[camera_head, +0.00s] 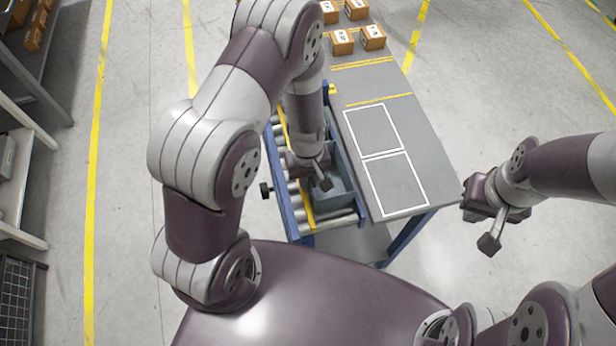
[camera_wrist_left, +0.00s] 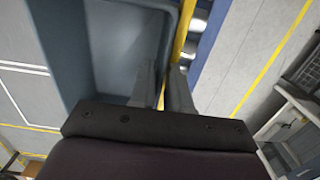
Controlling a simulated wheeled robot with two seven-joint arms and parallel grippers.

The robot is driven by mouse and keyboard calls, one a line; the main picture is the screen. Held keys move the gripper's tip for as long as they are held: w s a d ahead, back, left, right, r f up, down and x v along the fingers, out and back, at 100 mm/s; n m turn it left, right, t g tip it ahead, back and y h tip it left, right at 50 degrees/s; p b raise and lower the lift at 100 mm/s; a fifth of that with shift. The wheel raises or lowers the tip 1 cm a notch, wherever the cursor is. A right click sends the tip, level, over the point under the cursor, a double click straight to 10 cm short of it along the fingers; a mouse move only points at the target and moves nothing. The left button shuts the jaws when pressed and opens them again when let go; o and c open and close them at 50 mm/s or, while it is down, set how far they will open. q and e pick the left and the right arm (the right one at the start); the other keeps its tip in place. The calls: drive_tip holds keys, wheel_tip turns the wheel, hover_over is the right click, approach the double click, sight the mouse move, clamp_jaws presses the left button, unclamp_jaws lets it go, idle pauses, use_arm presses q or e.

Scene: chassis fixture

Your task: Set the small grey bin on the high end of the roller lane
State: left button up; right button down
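The small grey bin (camera_head: 343,172) is an open, blue-grey box at the near part of the roller lane (camera_head: 341,221), on its right side. It looks upright and empty, and its inside fills much of the left wrist view (camera_wrist_left: 112,45). My left gripper (camera_head: 325,184) points down at the bin's left wall. In the wrist view its narrowly spaced fingers (camera_wrist_left: 163,85) straddle that wall, one inside and one outside, and appear shut on it. The arm hides the lane's middle. My right gripper (camera_head: 490,238) hangs empty right of the table; its finger gap is not clear.
A grey table (camera_head: 430,190) with white outlined rectangles adjoins the lane's right side. Several cardboard boxes (camera_head: 342,42) stand at its far end. A blue side rail (camera_head: 284,200) with a black knob (camera_head: 265,190) borders the lane's left. Shelves (camera_head: 20,190) stand far left, across open floor.

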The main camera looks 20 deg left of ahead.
use_arm(q)
drive_tip(key=shift+a, duration=0.1)
drive_tip(key=shift+r+p, duration=0.95)
wheel_tip(320, 180, up, 3)
drive_tip(key=shift+f+p, duration=0.2)
drive_tip(key=shift+p, duration=1.05)
drive_tip(key=o, duration=0.6)
drive_tip(key=shift+c, duration=0.2)
